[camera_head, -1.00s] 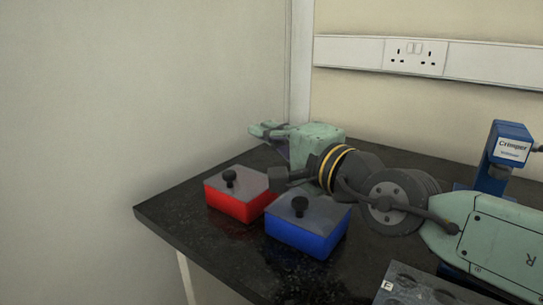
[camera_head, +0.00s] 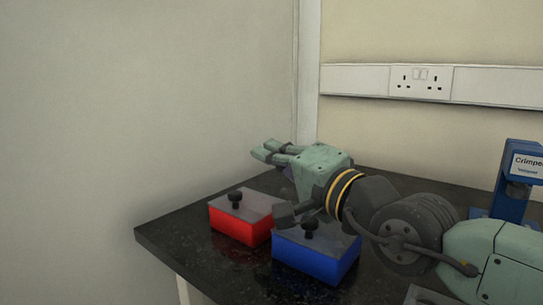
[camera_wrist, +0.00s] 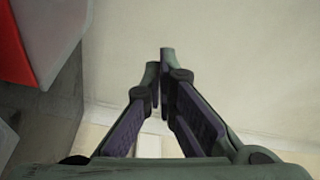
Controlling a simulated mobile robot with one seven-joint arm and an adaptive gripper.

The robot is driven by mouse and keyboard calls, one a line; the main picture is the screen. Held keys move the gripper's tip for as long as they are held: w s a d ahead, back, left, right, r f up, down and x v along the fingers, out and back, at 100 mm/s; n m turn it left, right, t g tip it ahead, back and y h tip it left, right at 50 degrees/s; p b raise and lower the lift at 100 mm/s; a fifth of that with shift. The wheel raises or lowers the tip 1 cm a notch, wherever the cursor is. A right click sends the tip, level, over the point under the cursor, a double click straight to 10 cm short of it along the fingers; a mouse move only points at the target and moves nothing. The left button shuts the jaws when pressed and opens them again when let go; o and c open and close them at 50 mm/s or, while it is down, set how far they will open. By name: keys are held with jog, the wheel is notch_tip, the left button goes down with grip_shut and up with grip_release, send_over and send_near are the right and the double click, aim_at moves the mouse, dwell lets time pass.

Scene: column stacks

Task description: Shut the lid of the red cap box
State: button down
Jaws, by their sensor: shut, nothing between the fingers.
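The red cap box (camera_head: 240,229) stands at the left of the dark bench. Its grey lid (camera_head: 258,204) with a black knob lies flat on top and looks shut. In the wrist view a red side (camera_wrist: 14,50) and the grey lid (camera_wrist: 58,28) show at the upper left. My gripper (camera_head: 264,150) is behind and above the red box, pointing left and away from it. Its fingers are shut with nothing held, and in the wrist view the fingertips (camera_wrist: 162,66) are together, apart from the box. My wrist hides part of the bench behind the boxes.
A blue box (camera_head: 315,258) with a grey lid and black knob stands right of the red box, close under my arm. A blue crimper (camera_head: 515,190) stands at the right. Walls rise behind and left. The bench's left front corner is clear.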

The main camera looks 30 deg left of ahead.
notch_tip(320, 180, up, 10)
dwell(0.4)
